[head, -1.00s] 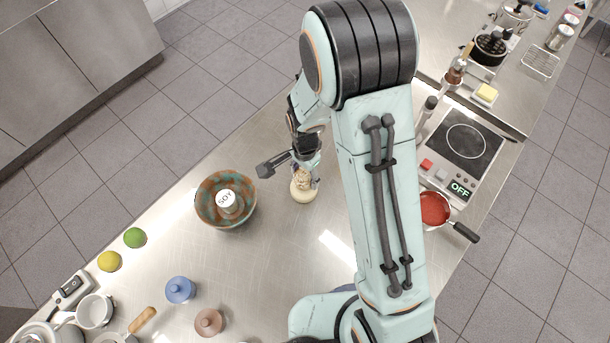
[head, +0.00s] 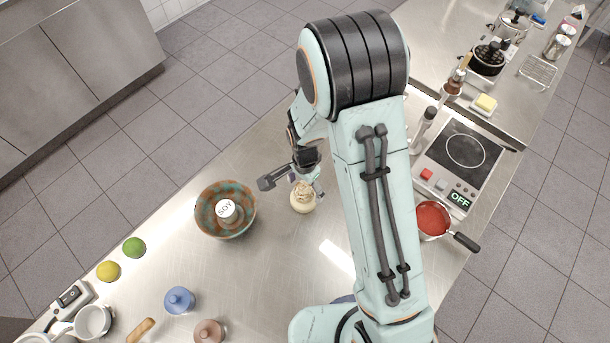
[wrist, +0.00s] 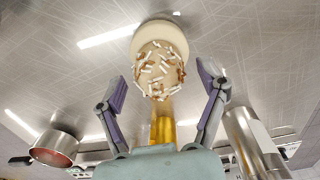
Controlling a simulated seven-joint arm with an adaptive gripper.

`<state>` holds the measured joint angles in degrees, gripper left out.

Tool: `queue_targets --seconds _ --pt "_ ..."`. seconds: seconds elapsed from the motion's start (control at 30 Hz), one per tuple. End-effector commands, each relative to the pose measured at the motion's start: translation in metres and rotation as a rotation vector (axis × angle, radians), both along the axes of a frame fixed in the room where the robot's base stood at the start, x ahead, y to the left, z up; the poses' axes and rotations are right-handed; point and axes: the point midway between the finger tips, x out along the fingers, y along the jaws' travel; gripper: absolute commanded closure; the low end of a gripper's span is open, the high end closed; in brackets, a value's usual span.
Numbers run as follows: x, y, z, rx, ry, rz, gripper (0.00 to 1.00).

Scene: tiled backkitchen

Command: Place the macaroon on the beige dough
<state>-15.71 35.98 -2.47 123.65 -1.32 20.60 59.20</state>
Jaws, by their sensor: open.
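The beige dough (head: 303,207) is a pale rounded lump on the steel counter, right of the patterned bowl. The macaroon (head: 304,193), tan with white shreds, appears to rest on top of the dough. In the wrist view the macaroon (wrist: 160,70) lies in front of the pale dough (wrist: 150,38), overlapping it. My gripper (head: 307,184) is open just above the macaroon. In the wrist view its two purple-grey fingers (wrist: 164,88) stand apart on either side of the macaroon, with visible gaps and nothing between them touching.
A green-brown bowl (head: 209,219) holding a soy container (head: 227,210) stands left of the dough. A red-filled pan (head: 432,219) and a hotplate (head: 465,152) are right.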

Motion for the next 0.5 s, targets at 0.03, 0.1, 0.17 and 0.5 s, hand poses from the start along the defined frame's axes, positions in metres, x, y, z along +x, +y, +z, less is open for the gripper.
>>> queue_targets --seconds 0.03,0.1,0.17,0.5 --pt "0.001 0.0 0.007 0.001 -0.006 0.0 0.27" --pt "0.002 0.001 0.021 0.002 -0.008 0.0 0.27" --pt "0.001 0.001 0.035 0.002 -0.008 0.0 0.27" --pt "0.001 0.001 0.104 0.001 -0.006 0.0 0.27"
